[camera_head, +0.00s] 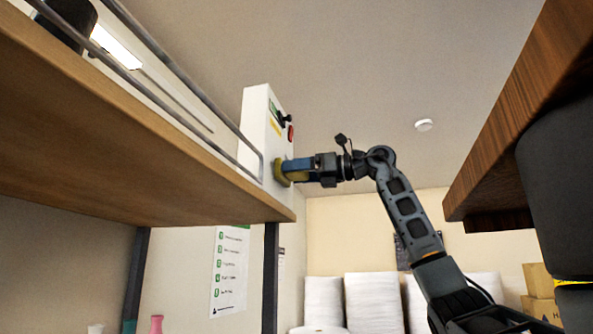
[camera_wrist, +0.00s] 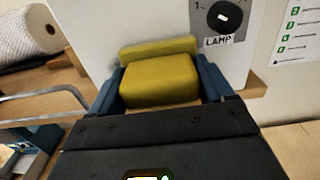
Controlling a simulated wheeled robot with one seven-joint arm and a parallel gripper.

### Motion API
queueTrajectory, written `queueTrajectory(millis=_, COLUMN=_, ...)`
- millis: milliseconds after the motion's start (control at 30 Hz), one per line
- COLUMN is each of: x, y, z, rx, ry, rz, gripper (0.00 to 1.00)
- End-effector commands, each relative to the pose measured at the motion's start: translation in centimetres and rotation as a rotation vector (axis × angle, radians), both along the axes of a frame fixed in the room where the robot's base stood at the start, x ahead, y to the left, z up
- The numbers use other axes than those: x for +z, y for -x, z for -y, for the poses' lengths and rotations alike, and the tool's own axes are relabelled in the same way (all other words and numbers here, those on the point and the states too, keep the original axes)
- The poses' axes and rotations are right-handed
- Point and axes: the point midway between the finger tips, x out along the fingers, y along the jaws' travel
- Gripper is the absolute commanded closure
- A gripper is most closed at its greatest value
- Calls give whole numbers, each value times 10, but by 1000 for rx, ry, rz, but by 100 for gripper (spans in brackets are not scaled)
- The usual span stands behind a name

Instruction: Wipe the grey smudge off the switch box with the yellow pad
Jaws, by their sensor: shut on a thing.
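The switch box (camera_head: 258,118) is a white box standing by the shelf end in the head view. Its front shows a red button (camera_head: 290,132) and a dark knob. The box front also fills the top of the wrist view (camera_wrist: 150,20), with a dial (camera_wrist: 224,16) labelled LAMP at the right. My gripper (camera_head: 290,170) is shut on the yellow pad (camera_wrist: 160,80). The pad lies against or very close to the lower part of the box front; exact contact is hard to tell. I see no grey smudge; the pad and gripper may cover it.
A wooden shelf (camera_head: 130,150) with a metal rail (camera_head: 190,85) runs along the left. A dark wooden board (camera_head: 500,150) overhangs at the right. White rolls (camera_head: 373,300) and cartons (camera_head: 540,290) stand behind. A bubble-wrap roll (camera_wrist: 30,35) shows in the wrist view.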

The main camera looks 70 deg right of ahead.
Motion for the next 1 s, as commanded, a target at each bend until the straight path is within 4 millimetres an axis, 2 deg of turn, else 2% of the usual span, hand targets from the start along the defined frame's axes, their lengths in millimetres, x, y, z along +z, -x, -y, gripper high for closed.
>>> queueTrajectory(millis=233, x=-1, y=1, z=-1, rx=-1, ry=2, rz=-1, gripper=44)
queueTrajectory(millis=600, x=-2, y=1, z=-30, rx=-1, ry=3, rz=-2, gripper=44)
queueTrajectory(millis=1000, x=-2, y=2, z=-49, rx=1, ry=4, rz=-1, gripper=44)
